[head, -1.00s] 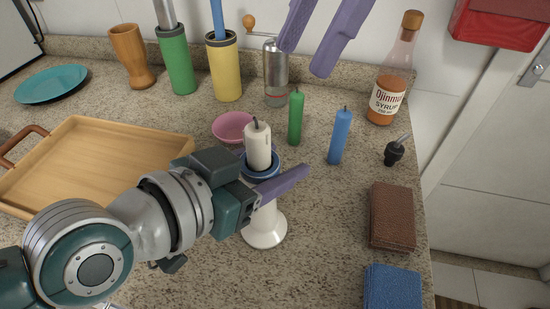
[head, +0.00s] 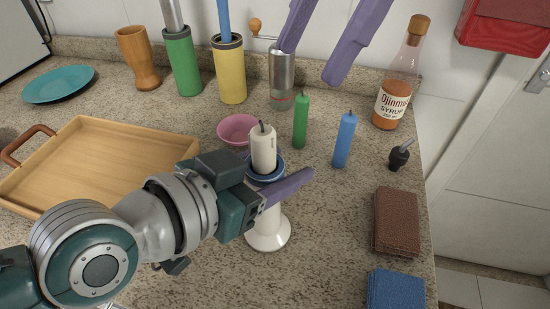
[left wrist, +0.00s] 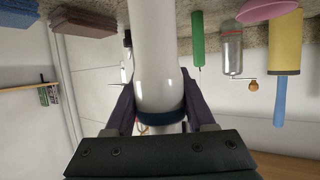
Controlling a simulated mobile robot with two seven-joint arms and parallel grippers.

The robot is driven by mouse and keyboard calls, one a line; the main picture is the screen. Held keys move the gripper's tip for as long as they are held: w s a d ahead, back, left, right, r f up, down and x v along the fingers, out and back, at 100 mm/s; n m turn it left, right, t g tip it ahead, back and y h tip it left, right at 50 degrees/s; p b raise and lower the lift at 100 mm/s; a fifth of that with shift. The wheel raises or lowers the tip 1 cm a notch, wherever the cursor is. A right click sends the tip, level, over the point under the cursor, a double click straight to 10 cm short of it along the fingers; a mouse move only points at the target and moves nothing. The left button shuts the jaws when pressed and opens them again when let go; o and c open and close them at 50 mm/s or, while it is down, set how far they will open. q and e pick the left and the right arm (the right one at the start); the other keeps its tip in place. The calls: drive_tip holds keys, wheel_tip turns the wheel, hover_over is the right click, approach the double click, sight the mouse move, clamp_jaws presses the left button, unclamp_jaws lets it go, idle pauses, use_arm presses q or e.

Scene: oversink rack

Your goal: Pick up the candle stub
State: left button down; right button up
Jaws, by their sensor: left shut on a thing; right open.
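The white candle stub (head: 263,150) stands upright in the blue cup of a white candlestick (head: 268,233), with its dark wick up. My left gripper (left wrist: 158,88) is shut on the candlestick just under the blue cup; one purple finger crosses in front of it in the head view. In the left wrist view, upside down, the white stem (left wrist: 152,40) runs between the fingers, and the stub is mostly hidden behind the gripper. My right gripper (head: 312,64) is open and empty, pointing down above the back of the counter, behind and right of the stub.
A pink bowl (head: 237,129), a green candle (head: 301,121) and a blue candle (head: 344,140) stand close by. A metal mill (head: 282,78) and syrup bottle (head: 391,98) stand behind. A wooden tray (head: 150,137) lies left, sponges (head: 397,222) right. The front middle counter is bare.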

sight(263, 130)
drive_tip(key=s+a+r+n+t+h, duration=0.1)
drive_tip(key=s+a+r+n+h, duration=0.15)
drive_tip(key=n, duration=1.35)
drive_tip(key=s+a+r+n+t+h, duration=0.1)
drive_tip(key=a+n+t+h, duration=0.15)
drive_tip(key=n, duration=1.35)
drive_tip(key=shift+g, duration=0.45)
drive_tip(key=f, duration=0.7)
drive_tip(key=shift+w, duration=0.25)
drive_tip(key=f, duration=0.5)
drive_tip(key=shift+w, duration=0.2)
clamp_jaws()
